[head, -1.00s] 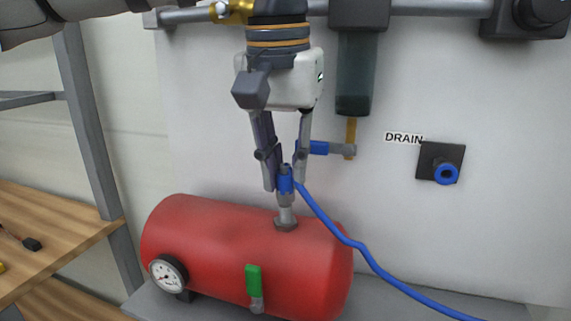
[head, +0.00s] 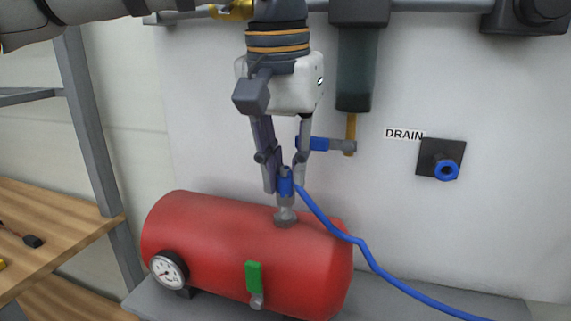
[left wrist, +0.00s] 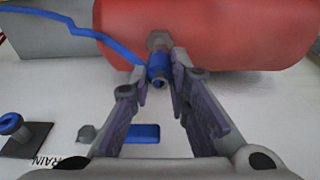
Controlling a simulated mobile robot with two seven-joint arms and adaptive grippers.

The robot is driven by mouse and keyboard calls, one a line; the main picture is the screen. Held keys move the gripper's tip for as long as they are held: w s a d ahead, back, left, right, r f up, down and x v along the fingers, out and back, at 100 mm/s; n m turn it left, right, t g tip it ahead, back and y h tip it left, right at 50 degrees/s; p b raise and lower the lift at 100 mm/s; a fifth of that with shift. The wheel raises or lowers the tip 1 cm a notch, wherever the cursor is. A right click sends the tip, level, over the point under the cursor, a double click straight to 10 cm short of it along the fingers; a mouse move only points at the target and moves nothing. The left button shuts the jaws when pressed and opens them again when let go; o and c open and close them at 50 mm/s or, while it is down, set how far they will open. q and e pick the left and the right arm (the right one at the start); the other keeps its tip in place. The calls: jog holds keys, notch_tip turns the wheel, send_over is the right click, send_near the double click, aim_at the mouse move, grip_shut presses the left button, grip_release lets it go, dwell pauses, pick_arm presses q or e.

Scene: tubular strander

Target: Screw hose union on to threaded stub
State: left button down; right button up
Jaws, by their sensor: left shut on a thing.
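The blue hose union (head: 286,184) is between the fingers of my left gripper (head: 284,182), directly above the red tank (head: 200,240). My left gripper is shut on it and points down. The grey threaded stub (head: 286,214) stands up from the top of the tank, right under the union. The two look in line and appear to meet; how far the thread is engaged cannot be told. In the left wrist view the union (left wrist: 159,68) sits between the fingertips, against the stub (left wrist: 158,41). A blue hose (head: 370,258) runs from the union to the lower right. My right gripper is not in view.
A pressure gauge (head: 168,270) and a green-handled valve (head: 254,278) are on the tank's front. A blue-handled valve (head: 325,145) hangs close right of my left gripper, under a dark filter bowl (head: 354,80). A drain port (head: 441,160) is on the white panel. A wooden shelf (head: 60,228) stands left.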

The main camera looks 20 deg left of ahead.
pick_arm(q)
jog(key=shift+f, duration=0.35)
dwell(0.3)
jog(key=c, duration=1.4)
grip_release()
jog(key=shift+c, duration=0.2)
notch_tip(320, 180, up, 12)
jog(key=s, duration=0.2)
jog(key=shift+w, duration=0.1)
